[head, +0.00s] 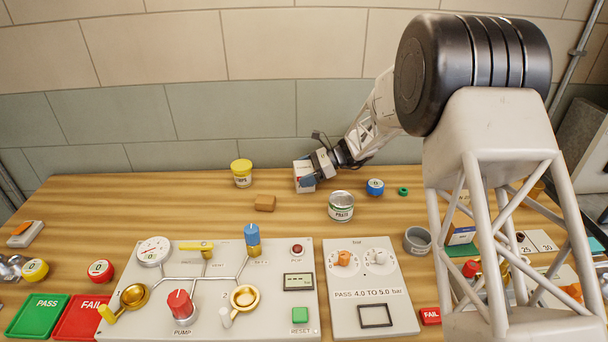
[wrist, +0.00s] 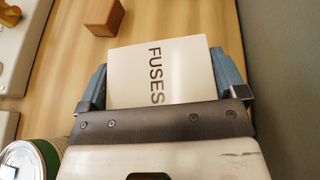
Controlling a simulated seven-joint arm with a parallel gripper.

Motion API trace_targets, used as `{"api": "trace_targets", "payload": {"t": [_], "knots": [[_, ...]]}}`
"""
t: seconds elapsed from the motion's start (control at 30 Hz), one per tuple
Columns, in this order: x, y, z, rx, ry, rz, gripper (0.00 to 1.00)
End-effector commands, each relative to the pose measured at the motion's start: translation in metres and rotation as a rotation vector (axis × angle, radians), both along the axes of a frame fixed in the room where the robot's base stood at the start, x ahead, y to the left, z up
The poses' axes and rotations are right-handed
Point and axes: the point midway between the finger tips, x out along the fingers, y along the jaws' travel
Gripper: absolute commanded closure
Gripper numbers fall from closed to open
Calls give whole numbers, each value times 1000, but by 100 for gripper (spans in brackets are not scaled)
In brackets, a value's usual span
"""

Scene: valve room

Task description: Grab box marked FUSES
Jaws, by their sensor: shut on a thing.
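The white box marked FUSES (wrist: 185,72) sits between the blue fingers of my gripper (wrist: 162,85) in the wrist view, its label facing the camera. My gripper is shut on the box, with one finger at each side. In the head view the box (head: 302,172) shows at the back of the wooden table, with my gripper (head: 307,176) reaching to it from the right. I cannot tell whether the box touches the table or is slightly above it.
A brown block (head: 265,203) lies left of the box, and a yellow-lidded jar (head: 242,173) stands farther left. A tin (head: 341,206) stands close in front on the right. The valve panel (head: 220,310) fills the front.

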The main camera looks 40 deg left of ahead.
Motion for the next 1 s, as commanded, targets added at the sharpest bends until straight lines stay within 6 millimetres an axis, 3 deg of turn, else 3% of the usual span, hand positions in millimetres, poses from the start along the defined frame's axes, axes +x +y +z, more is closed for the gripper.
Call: {"api": "trace_targets", "payload": {"t": [0.27,0.7,1.0], "knots": [[0,0,23,2,-2,0,37],[0,0,84,2,0,1,37],[0,0,99,1,0,0,37]]}}
